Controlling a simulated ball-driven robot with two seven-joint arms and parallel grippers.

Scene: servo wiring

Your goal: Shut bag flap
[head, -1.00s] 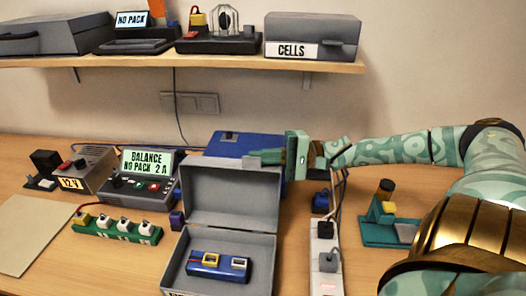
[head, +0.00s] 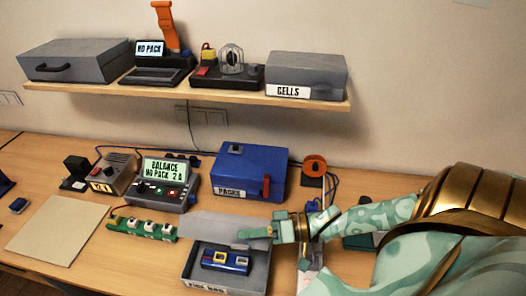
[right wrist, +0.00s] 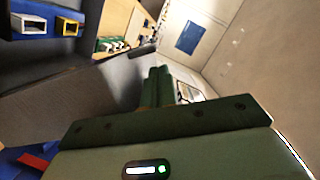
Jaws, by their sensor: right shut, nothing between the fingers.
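The grey bag (head: 255,281) is a box on the table at the lower middle, with a partly readable label on its front. Its grey flap (head: 208,225) is hinged at the back and tilted forward, partly lowered over the bag. A blue pack (head: 226,262) with yellow and white connectors lies inside; it also shows in the right wrist view (right wrist: 45,24). My right gripper (head: 252,233) is shut and empty at the flap's right part, apparently against it. Its fingers (right wrist: 158,88) lie by a grey surface in the right wrist view. My left gripper is not in view.
A blue PACKS box (head: 250,170) stands behind the bag. The balance charger (head: 165,185) and a green strip (head: 143,229) are to the left. An orange reel (head: 314,166) and cables are behind my right arm. A shelf (head: 200,93) runs above.

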